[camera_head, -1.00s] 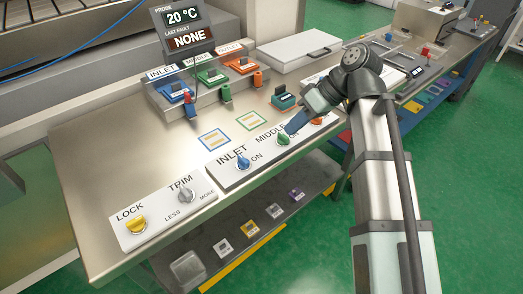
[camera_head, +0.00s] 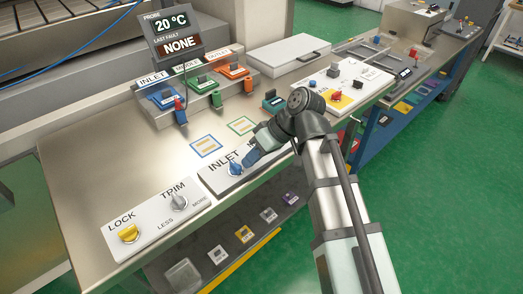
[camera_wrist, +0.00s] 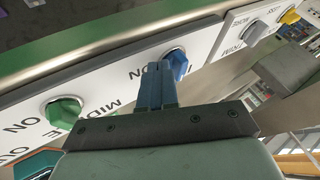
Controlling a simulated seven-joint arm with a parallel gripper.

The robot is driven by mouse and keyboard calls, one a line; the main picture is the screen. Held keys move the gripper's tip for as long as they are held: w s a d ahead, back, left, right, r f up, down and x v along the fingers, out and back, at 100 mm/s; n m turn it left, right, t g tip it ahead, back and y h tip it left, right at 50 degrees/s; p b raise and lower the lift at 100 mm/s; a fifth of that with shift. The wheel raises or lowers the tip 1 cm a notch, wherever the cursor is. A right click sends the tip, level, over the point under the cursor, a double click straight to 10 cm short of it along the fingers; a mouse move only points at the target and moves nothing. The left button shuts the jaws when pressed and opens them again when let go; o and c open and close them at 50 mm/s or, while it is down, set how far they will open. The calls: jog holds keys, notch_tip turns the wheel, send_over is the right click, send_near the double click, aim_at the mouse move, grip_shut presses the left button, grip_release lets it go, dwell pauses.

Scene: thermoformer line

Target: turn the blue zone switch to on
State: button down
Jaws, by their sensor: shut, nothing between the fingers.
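The blue zone switch (camera_head: 235,168) is a knob on the white panel beside the label INLET. In the wrist view the blue knob (camera_wrist: 175,64) stands just beside the tips of my fingers; I cannot tell whether they touch it. My gripper (camera_head: 250,160) is shut and empty, just right of the blue knob in the head view. Its blue fingers (camera_wrist: 154,72) point toward the panel in the wrist view. The ON label beside the knob is partly hidden. The knob's exact setting is hard to read.
A green knob (camera_wrist: 65,112) is on the same panel. A yellow LOCK knob (camera_head: 128,233) and a grey TRIM knob (camera_head: 179,202) are on a separate plate to the left. Blue, green and orange units stand behind, under a display (camera_head: 173,28) reading 20 °C and NONE.

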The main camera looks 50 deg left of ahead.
aim_at(235, 167)
jog(key=shift+s, duration=0.4)
jog(key=shift+s+d+m+t+y, duration=0.15)
jog(key=shift+d+m+t+y, duration=0.1)
jog(key=shift+m, duration=0.3)
jog(key=shift+s+d+m+t+y, duration=0.1)
jog(key=shift+m+t+y, duration=0.15)
jog(key=shift+m, duration=0.3)
jog(key=shift+s+d+m, duration=0.15)
jog(key=shift+m, duration=0.25)
jog(key=shift+s+d, duration=0.2)
jog(key=shift+s, duration=0.3)
jog(key=shift+s+d, duration=0.2)
jog(key=shift+s, duration=0.25)
jog(key=shift+s+a, duration=0.2)
jog(key=shift+s, duration=0.85)
jog(key=shift+s+a+m+t+y, duration=0.1)
jog(key=shift+s+m+t+y, duration=0.1)
jog(key=shift+m+t+y, duration=0.3)
jog(key=shift+m, duration=0.3)
jog(key=shift+a, duration=0.2)
